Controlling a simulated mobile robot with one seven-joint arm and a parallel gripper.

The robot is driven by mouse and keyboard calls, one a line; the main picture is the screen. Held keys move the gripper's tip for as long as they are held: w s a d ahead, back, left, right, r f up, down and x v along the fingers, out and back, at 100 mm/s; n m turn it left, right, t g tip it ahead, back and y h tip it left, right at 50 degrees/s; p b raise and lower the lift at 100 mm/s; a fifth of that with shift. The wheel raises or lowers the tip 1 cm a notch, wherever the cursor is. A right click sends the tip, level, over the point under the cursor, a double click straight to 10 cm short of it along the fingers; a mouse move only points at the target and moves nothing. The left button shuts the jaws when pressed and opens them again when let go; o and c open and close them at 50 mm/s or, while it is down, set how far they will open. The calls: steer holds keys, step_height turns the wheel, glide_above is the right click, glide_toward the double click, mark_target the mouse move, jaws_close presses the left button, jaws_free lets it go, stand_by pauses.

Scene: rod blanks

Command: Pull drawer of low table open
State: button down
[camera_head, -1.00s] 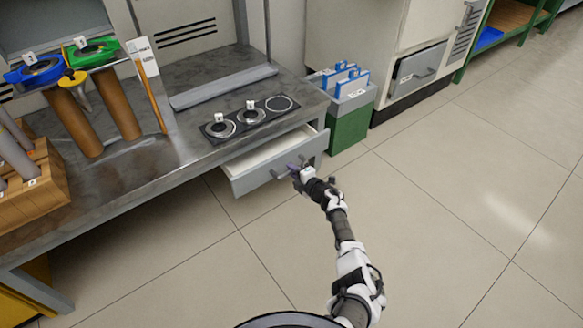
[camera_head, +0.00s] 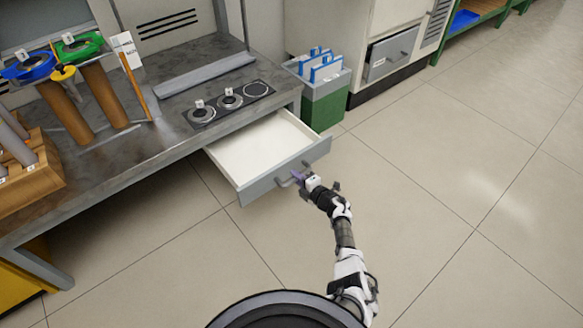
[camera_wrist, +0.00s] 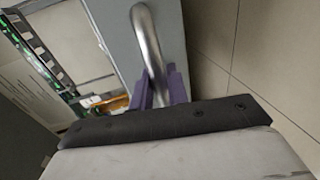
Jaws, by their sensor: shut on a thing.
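The low table (camera_head: 100,178) is a grey metal bench at the left in the head view. Its drawer (camera_head: 262,150) stands well out from under the tabletop, with its pale, empty inside showing. The drawer's grey front has a bar handle (camera_head: 290,180), which shows as a curved metal bar in the wrist view (camera_wrist: 150,45). My gripper (camera_head: 300,177) is at the handle, in front of the drawer. In the wrist view its purple fingers (camera_wrist: 160,88) are shut on the handle. The fingertips' far side is partly hidden by the handle.
A green bin (camera_head: 325,103) with blue-edged folders stands close to the right of the bench. On the bench are a black plate with round recesses (camera_head: 229,101), a wooden rack (camera_head: 28,165) and rolls with coloured tops. The floor in front and to the right is clear.

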steer(key=shift+p+v, duration=0.4)
steer(key=shift+v, duration=0.6)
steer(key=shift+f, duration=0.2)
steer(key=c, duration=1.4)
jaws_free()
steer(key=shift+c, duration=0.2)
steer(key=shift+s+d+r, duration=0.1)
steer(key=p+v, duration=0.9)
steer(key=v, duration=0.4)
steer(key=shift+s+d, duration=0.15)
steer(key=shift+s, duration=0.15)
